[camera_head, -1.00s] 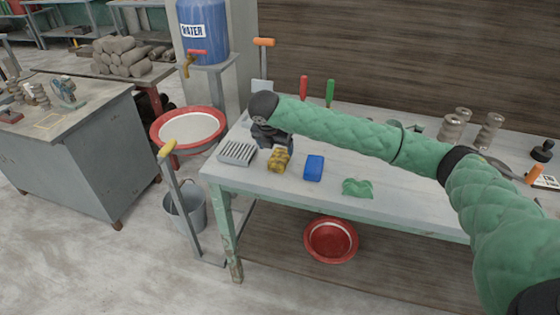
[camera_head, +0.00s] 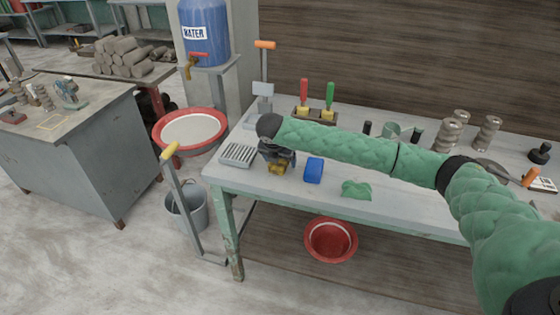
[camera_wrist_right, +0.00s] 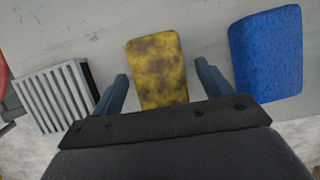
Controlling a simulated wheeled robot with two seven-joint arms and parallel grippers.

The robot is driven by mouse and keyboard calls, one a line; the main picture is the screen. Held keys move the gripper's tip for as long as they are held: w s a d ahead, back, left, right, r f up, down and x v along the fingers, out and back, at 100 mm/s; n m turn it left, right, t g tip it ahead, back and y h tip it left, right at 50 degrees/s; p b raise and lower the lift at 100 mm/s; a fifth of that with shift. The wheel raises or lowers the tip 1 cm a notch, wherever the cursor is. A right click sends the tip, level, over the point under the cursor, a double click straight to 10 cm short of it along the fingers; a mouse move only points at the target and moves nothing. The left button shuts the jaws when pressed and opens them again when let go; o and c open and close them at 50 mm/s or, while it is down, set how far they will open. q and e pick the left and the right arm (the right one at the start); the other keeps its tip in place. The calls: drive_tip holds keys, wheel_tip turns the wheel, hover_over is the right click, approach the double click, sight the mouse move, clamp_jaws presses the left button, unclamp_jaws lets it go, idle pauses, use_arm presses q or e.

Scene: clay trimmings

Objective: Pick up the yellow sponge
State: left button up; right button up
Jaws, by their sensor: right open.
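The yellow sponge (camera_head: 277,169) lies on the workbench, stained with dark patches and mostly hidden by my right gripper in the head view. In the right wrist view the sponge (camera_wrist_right: 157,69) lies between the two fingers, its near end close to the palm's edge. My right gripper (camera_head: 279,160) is open and above the sponge. In the right wrist view its fingers (camera_wrist_right: 160,84) stand apart on either side, with gaps to the sponge; whether they have reached bench height I cannot tell. My left gripper is not in view.
A blue sponge (camera_head: 314,170) lies right of the yellow one, and a ribbed grey block (camera_head: 238,155) lies left. A green cloth-like piece (camera_head: 356,190) is farther right on the workbench (camera_head: 420,205). Tools in a holder (camera_head: 315,114) stand behind my arm.

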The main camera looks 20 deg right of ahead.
drive_tip(key=shift+f, duration=0.15)
drive_tip(key=c, duration=1)
drive_tip(key=shift+c, duration=0.3)
